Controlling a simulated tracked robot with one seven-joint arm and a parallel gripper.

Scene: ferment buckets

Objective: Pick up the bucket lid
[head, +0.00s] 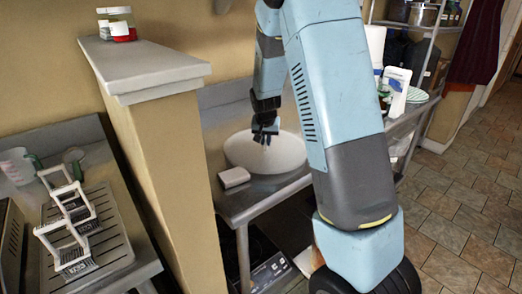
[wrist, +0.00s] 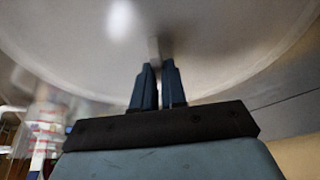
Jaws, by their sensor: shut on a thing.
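The bucket lid (head: 250,150) is a large round whitish disc above the metal counter behind the low wall. In the wrist view the lid (wrist: 230,45) fills most of the upper picture, with a small upright grip piece (wrist: 154,48) near its middle. My gripper (head: 264,138) reaches down to the lid from above. In the wrist view my gripper's two dark fingers (wrist: 159,72) are close together with the grip piece between their tips. I cannot tell whether the lid rests on the counter or is lifted.
A small white block (head: 234,177) lies at the counter's front edge. The low wall (head: 165,170) stands left of the counter, with jars (head: 121,25) on top. White racks (head: 70,215) stand on a tray at the left. A shelf with a white pouch (head: 396,88) is at right.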

